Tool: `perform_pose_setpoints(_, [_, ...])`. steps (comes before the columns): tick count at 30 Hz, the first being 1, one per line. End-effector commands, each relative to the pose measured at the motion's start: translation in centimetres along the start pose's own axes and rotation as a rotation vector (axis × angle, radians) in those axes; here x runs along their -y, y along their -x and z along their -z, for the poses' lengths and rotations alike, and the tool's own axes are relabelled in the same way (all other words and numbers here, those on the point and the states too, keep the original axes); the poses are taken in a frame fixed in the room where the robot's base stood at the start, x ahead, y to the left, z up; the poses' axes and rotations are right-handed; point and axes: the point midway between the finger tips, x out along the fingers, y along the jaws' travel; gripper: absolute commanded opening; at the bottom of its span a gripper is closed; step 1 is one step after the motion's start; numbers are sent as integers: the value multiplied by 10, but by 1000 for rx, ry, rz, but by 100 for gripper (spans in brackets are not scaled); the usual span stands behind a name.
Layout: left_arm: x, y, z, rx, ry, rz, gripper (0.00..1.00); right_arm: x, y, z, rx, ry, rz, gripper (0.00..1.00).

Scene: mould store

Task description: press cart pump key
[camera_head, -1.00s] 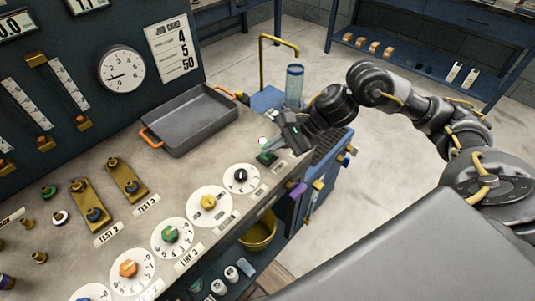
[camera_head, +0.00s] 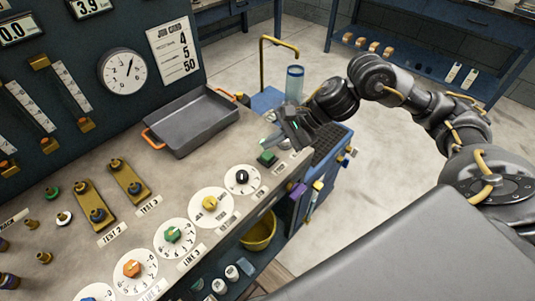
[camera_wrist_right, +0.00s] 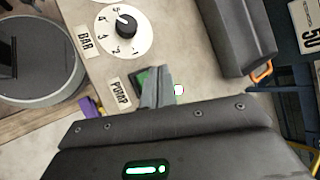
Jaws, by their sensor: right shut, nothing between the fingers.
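The green pump key (camera_head: 267,158) sits on the bench top near its right edge, beside the black-knobbed dial. In the right wrist view the key (camera_wrist_right: 141,77) shows next to the PUMP label (camera_wrist_right: 120,93), partly hidden behind the fingers. My right gripper (camera_head: 270,144) is shut and empty, just behind the key in the head view. Its closed fingers (camera_wrist_right: 157,88) reach over the key's edge in the wrist view; I cannot tell whether they touch it. The gauge (camera_head: 122,72) needle points up and slightly right, and a display above (camera_head: 90,6) reads 3.9. My left gripper is not in view.
The dial with the black knob (camera_head: 242,177) is close to the key, with more dials along the front edge. A grey tray with orange handles (camera_head: 191,122) lies behind. A blue cart (camera_head: 327,150) with a clear cylinder (camera_head: 294,83) stands beyond the bench edge.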

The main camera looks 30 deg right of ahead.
Motion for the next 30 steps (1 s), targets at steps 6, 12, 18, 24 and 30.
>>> perform_pose_setpoints(6, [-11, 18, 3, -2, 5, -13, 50, 14, 19, -14, -1, 1, 2, 0])
perform_pose_setpoints(12, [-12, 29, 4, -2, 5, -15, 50, 24, 33, -24, -1, 0, 1, 0])
perform_pose_setpoints(18, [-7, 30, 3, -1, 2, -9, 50, 26, 36, -26, 0, 0, 1, 0])
perform_pose_setpoints(24, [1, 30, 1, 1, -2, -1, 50, 26, 36, -26, -1, -1, 0, 0])
perform_pose_setpoints(30, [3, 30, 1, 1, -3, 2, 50, 26, 36, -26, -1, -1, 0, 0])
